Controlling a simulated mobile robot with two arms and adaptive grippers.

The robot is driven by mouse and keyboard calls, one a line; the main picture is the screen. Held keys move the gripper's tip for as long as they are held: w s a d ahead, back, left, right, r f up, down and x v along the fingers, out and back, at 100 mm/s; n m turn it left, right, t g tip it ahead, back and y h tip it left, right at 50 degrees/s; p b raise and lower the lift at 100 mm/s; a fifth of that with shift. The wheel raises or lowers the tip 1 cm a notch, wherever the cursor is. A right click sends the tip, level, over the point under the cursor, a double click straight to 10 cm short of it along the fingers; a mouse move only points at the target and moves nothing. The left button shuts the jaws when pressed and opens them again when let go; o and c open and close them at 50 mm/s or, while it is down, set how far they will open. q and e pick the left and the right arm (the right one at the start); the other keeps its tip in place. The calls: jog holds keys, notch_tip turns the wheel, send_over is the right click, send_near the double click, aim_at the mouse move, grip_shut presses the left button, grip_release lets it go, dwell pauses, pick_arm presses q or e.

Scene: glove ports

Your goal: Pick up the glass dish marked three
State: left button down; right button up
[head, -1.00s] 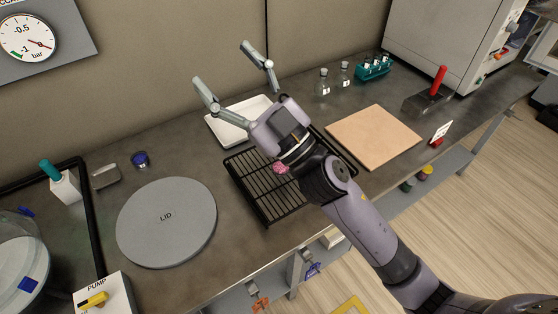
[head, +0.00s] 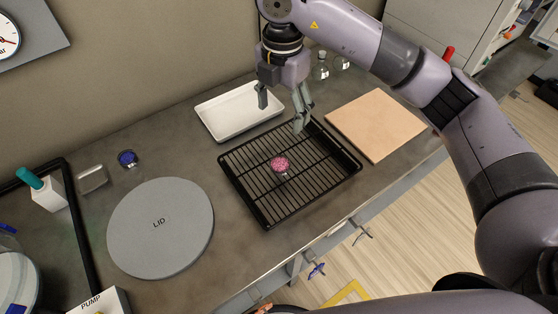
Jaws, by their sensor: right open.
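No mark "three" can be read on any dish. A small clear glass dish holding pink matter (head: 280,163) stands on the black wire rack (head: 258,212). Another small round glass dish with dark blue contents (head: 128,159) stands at the left, behind the lid. My right gripper (head: 281,117) points down with its fingers spread and nothing between them. It appears over the gap between the white tray (head: 216,128) and the back of the rack, behind the pink dish. My left gripper is not in view.
The round grey lid (head: 160,245) lies left of the rack. A tan board (head: 375,122) lies to the right, with glass flasks (head: 320,66) behind it, partly covered by my arm. A teal-topped white block (head: 48,192) and the pump box (head: 98,303) are at the left.

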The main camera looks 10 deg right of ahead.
jog(key=p, duration=0.3)
send_over(280, 166)
notch_tip(280, 166, down, 12)
jog(key=shift+d+r, duration=0.15)
jog(key=shift+r, duration=0.1)
jog(key=shift+f, duration=0.6)
notch_tip(280, 166, down, 4)
jog(key=shift+r+p, duration=0.2)
jog(key=shift+p, duration=0.5)
jog(key=shift+f, duration=0.35)
jog(key=shift+c, duration=0.2)
jog(key=c, duration=1.3)
jog(key=shift+r, duration=0.1)
